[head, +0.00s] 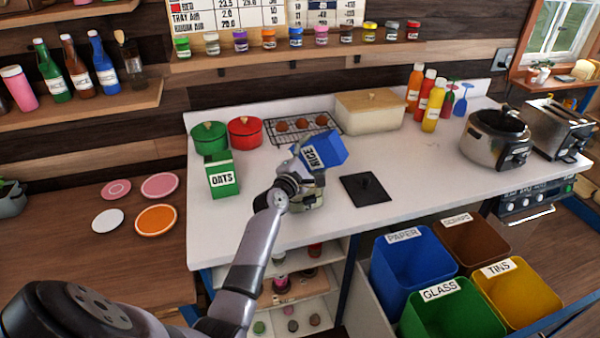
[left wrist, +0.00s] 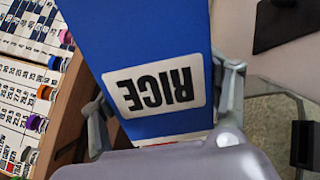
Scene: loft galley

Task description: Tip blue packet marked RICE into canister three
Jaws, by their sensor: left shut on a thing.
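The blue packet marked RICE (head: 327,149) is tilted well over to the right in the head view, above the worktop. My left gripper (head: 303,163) is shut on it. In the left wrist view the packet (left wrist: 150,40) fills the middle, its label upside down, with a finger at each side. A pale, glassy canister (head: 312,198) stands below the packet, partly hidden by my gripper and wrist. My right gripper is not in view.
A green OATS packet (head: 222,181) stands to the left. Green (head: 209,137) and red (head: 245,131) pots, a cooling rack (head: 312,126) and a cream bin (head: 368,113) stand behind.

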